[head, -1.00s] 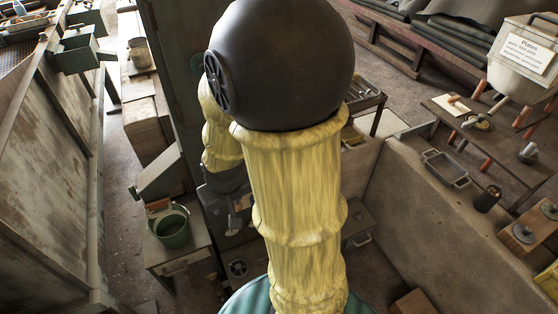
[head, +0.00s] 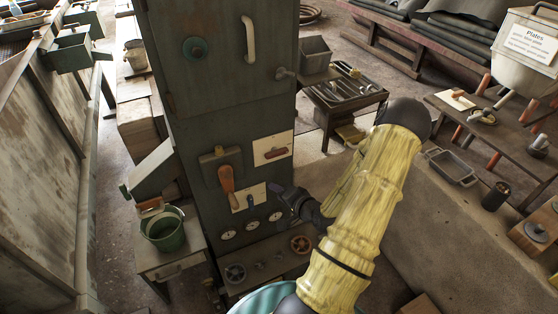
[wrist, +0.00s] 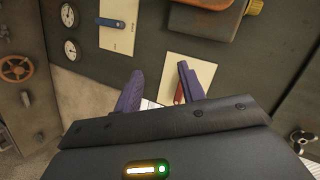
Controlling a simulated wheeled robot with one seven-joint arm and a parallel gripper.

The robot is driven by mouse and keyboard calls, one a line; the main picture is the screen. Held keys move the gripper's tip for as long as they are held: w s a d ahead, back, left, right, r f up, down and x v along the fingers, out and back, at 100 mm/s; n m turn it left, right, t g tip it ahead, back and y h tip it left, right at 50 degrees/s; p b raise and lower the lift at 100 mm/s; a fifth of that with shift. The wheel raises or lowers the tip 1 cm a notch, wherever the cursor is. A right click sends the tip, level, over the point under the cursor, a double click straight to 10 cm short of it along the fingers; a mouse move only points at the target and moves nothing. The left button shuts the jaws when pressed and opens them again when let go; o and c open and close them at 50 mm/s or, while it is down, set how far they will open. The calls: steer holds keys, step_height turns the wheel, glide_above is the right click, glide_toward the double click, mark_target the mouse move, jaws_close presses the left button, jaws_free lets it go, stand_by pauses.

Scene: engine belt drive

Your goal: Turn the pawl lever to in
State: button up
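A dark grey-green cabinet (head: 180,60) stands in the middle of the head view. On its front a red lever (head: 275,153) lies nearly level on a cream plate (head: 286,142). Below it a blue lever (head: 250,202) sits on another cream plate. I cannot read which one is the pawl lever. My gripper (head: 283,199) is in front of the cabinet, right of the blue lever and below the red one. In the wrist view my gripper (wrist: 160,69) is open and empty. The red lever (wrist: 179,92) is partly hidden by the right finger; contact cannot be told.
A large orange-brown handle (head: 227,180) sticks out left of the plates. Round gauges (head: 252,226) and handwheels (head: 235,272) are lower down. A grey bin on a side shelf (head: 315,55) juts out at right. A bench with a green bucket (head: 163,232) stands at left.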

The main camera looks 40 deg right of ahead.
mark_target(278, 155)
steer(key=s+d+m+t+h+b, duration=0.1)
steer(key=s+d+m+t+h, duration=0.3)
steer(key=d+m, duration=0.1)
steer(key=shift+d+r+m, duration=0.35)
steer(key=shift+r+m, duration=0.1)
steer(key=shift+m, duration=0.35)
steer(key=p+x, duration=0.2)
steer(key=x, duration=1.5)
steer(key=shift+d+r, duration=0.1)
jaws_close()
